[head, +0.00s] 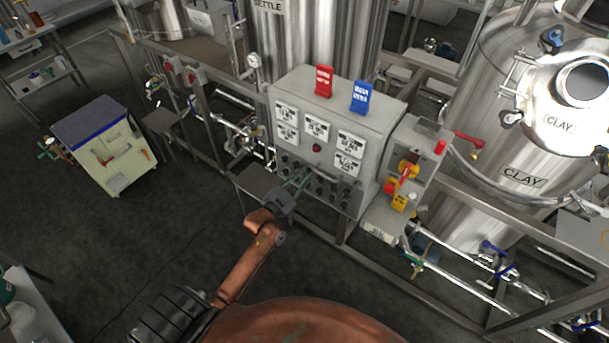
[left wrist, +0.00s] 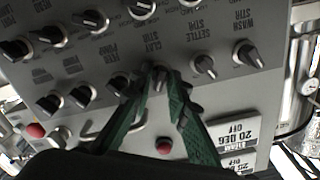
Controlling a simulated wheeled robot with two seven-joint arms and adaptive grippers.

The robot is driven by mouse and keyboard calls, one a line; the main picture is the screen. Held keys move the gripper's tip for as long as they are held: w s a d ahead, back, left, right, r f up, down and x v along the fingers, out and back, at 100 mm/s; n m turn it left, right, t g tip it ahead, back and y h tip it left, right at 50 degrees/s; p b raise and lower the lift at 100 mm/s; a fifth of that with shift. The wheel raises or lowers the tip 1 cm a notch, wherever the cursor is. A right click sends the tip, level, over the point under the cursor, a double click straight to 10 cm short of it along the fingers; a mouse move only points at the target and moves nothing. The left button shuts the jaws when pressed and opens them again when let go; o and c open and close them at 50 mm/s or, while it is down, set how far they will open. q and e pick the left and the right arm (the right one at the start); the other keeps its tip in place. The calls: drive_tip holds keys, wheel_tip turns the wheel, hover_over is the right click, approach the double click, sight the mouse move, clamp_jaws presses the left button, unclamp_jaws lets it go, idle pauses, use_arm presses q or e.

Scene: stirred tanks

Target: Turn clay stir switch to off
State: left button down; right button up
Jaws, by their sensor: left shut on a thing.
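The grey control panel (head: 375,130) stands in the middle of the head view, with rows of black knobs on its lower front. In the left wrist view, the clay stir label (left wrist: 153,40) sits above a dark knob (left wrist: 160,77). My left gripper (left wrist: 161,74) has its green fingers closed around this knob, and they hide most of it, so I cannot read its setting. In the head view my left gripper (head: 302,181) reaches the panel's lower knobs. My right gripper is in neither view.
Settle stir knob (left wrist: 204,67) and wash stir knob (left wrist: 250,54) sit to the right of the held knob, close to my fingers. A red button (left wrist: 164,146) is below. The clay tank (head: 480,130) stands right of the panel. Open floor lies left.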

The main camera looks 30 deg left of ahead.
use_arm(q)
drive_tip(key=shift+n+p, duration=0.85)
drive_tip(key=shift+n, duration=0.35)
drive_tip(key=n+p, duration=0.1)
drive_tip(key=n, duration=0.1)
drive_tip(key=shift+r+n, duration=0.1)
drive_tip(key=shift+n, duration=0.2)
drive_tip(key=n+p, duration=0.2)
drive_tip(key=n, duration=0.1)
drive_tip(key=shift+n, duration=0.3)
drive_tip(key=shift+n+p, duration=0.5)
drive_tip(key=shift+n, duration=1.1)
drive_tip(key=c, duration=2.1)
unclamp_jaws()
